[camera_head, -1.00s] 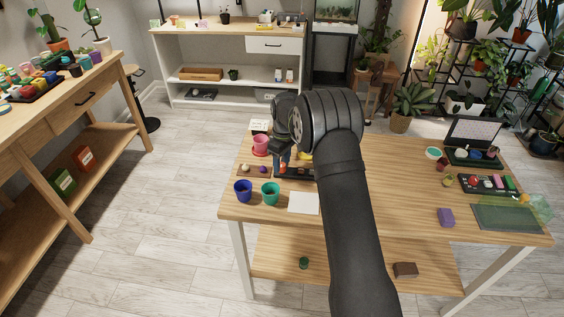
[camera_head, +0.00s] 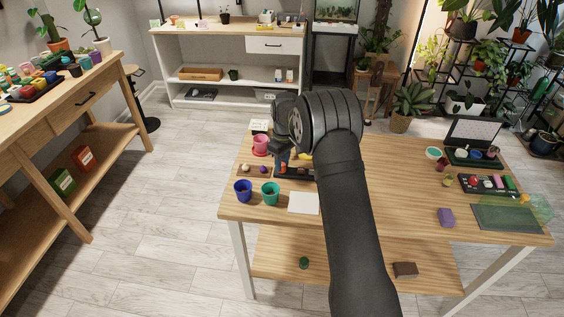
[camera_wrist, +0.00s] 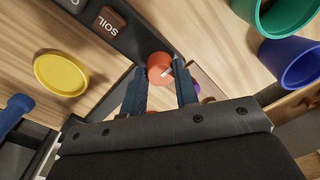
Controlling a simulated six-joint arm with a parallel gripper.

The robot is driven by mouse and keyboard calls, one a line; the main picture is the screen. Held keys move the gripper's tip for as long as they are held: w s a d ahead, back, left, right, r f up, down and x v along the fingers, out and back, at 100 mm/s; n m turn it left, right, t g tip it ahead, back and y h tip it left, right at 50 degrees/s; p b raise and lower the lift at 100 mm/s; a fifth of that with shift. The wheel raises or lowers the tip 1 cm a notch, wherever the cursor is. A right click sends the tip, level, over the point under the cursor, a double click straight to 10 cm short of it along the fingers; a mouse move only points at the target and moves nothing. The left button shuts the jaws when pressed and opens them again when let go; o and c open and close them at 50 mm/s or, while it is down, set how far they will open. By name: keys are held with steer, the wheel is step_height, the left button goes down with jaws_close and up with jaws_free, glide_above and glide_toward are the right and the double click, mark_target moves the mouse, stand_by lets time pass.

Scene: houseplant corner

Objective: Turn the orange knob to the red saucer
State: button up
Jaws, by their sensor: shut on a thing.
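The orange knob (camera_wrist: 159,67) sits at the edge of a dark panel (camera_wrist: 133,38) in the wrist view, with a small pale mark on its face. My gripper (camera_wrist: 161,83) has its two blue fingers on either side of the knob and is shut on it. In the head view my gripper (camera_head: 282,160) points down at the panel, and the knob is largely hidden by the fingers. A red saucer (camera_head: 260,154) shows under a pink pot at the table's far left. A yellow saucer (camera_wrist: 62,74) lies left of the panel in the wrist view.
A blue pot (camera_head: 243,191) and a green pot (camera_head: 270,194) stand close in front of the panel. A white sheet (camera_head: 303,203) lies to their right. A small wooden tray (camera_head: 250,172) with little balls is beside the panel. A purple block (camera_head: 446,217) stands farther right.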

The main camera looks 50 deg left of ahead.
mark_target(284, 165)
steer(key=m, duration=0.4)
steer(key=shift+m, duration=0.4)
steer(key=shift+s+d+m, duration=0.1)
steer(key=shift+m, duration=2)
steer(key=shift+y, duration=0.3)
steer(key=o, duration=1)
steer(key=shift+c, duration=0.2)
step_height(284, 165, up, 17)
steer(key=shift+w+d+r, duration=0.2)
steer(key=shift+w, duration=0.2)
